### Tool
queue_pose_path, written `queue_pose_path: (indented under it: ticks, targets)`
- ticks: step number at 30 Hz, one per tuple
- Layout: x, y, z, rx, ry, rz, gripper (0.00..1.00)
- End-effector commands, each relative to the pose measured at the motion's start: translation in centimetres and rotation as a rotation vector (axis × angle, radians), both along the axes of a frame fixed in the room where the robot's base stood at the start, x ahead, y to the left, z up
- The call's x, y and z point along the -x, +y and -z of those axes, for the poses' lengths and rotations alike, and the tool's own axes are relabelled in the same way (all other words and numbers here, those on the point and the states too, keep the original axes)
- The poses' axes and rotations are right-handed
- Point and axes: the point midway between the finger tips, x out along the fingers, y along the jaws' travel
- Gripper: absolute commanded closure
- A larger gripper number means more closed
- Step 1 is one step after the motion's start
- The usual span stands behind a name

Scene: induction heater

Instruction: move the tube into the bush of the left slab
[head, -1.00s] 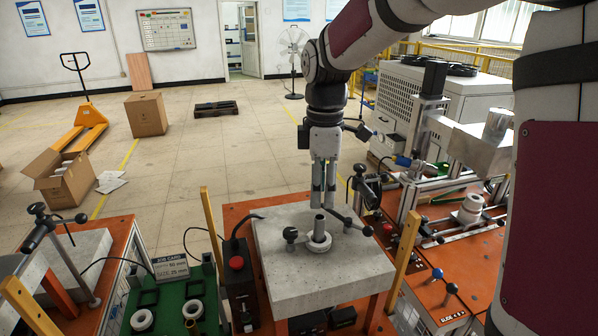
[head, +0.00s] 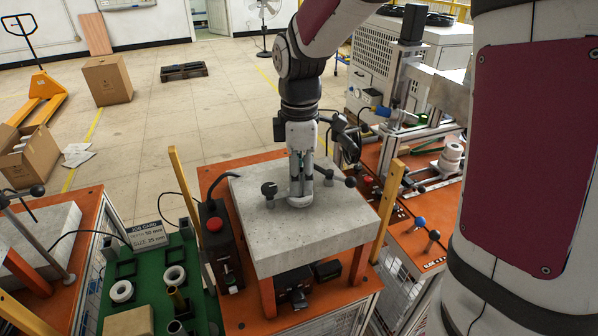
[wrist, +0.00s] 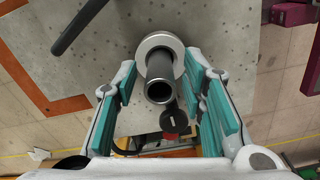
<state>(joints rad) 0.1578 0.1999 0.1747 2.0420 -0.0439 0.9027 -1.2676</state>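The dark metal tube (wrist: 160,75) stands upright in a white ring-shaped bush (wrist: 151,42) on the central grey slab (head: 335,222). My gripper (head: 300,201) is lowered over the bush and mostly hides the tube in the head view. In the wrist view my gripper (wrist: 160,66) is open, its teal-padded fingers on either side of the tube with gaps to both. Another grey slab (head: 62,228) lies at the left edge of the head view; its bush is not visible.
Black-knobbed handles (head: 268,188) stand beside the bush. A control box with a red button (head: 214,224) is left of the central slab. Yellow posts (head: 184,195) flank it.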

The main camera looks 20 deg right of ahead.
Motion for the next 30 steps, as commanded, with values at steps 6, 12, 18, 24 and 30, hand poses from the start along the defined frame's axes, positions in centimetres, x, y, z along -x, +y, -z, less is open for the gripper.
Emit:
queue_pose_path:
  ticks: [6, 12, 18, 24, 30]
  targets:
    - [0.0, 0.0, 0.0, 0.000, 0.000, 0.000, 1.00]
    - [0.0, 0.0, -0.3, 0.000, -0.001, 0.000, 1.00]
    - [0.1, 0.0, -1.2, 0.000, -0.001, 0.000, 1.00]
    - [0.1, 0.0, -2.1, 0.000, -0.001, 0.000, 1.00]
    - [0.1, 0.0, -3.0, 0.000, 0.000, 0.000, 1.00]
